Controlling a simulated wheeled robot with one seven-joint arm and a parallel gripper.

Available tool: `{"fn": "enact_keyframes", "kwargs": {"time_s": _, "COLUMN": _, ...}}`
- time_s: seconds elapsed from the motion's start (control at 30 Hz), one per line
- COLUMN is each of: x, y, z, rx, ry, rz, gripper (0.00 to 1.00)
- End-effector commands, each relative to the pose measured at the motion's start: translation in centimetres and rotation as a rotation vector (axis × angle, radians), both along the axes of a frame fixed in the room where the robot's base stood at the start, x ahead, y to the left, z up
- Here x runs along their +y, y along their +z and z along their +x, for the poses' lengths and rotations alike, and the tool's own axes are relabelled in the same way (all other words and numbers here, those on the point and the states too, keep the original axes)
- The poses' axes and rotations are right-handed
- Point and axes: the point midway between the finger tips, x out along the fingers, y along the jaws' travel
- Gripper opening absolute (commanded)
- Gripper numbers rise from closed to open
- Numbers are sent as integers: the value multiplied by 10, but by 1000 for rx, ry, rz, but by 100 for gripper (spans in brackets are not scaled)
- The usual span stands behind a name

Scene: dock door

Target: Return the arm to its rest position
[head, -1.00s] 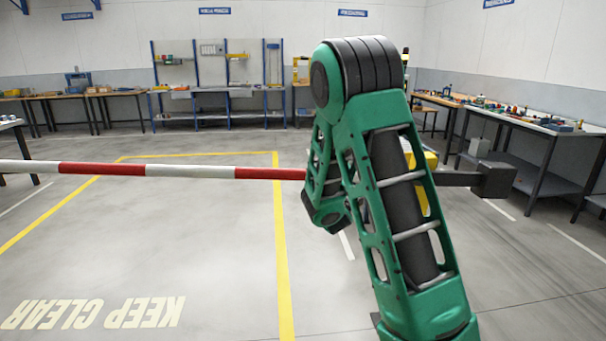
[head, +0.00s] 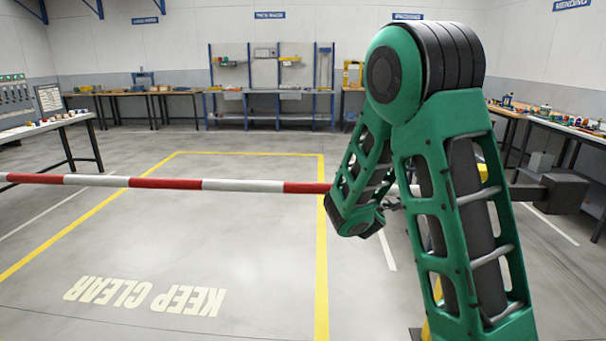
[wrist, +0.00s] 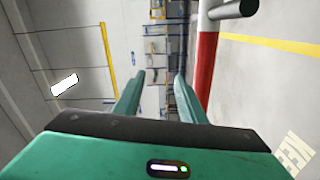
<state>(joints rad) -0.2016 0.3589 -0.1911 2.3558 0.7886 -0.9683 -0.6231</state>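My green arm (head: 465,190) fills the right of the head view, bent sharply at a high black-banded elbow, with its forearm (head: 362,180) hanging down behind the upper link. In the head view my gripper is mostly hidden behind the arm. In the wrist view my gripper (wrist: 160,76) shows two green fingers standing apart, with nothing between them. A red-and-white barrier bar (head: 165,183) lies level across the head view, and its right part passes behind my arm. The bar also shows in the wrist view (wrist: 207,65), just right of the fingers; I cannot tell the gap.
A dark block (head: 565,192) sits on the bar's right end. Yellow lines (head: 321,250) frame a clear floor area marked KEEP CLEAR (head: 145,296). Workbenches stand along the back (head: 275,118), left (head: 45,127) and right (head: 570,128).

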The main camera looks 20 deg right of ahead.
Motion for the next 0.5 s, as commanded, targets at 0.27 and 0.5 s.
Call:
{"fn": "enact_keyframes", "kwargs": {"time_s": 0.27, "x": -33, "y": -2, "z": -23, "rx": 28, "ry": -101, "rz": 118, "gripper": 37}}
{"fn": "enact_keyframes", "kwargs": {"time_s": 0.5, "x": -97, "y": -26, "z": -110, "rx": 127, "ry": -393, "rz": 507, "gripper": 37}}
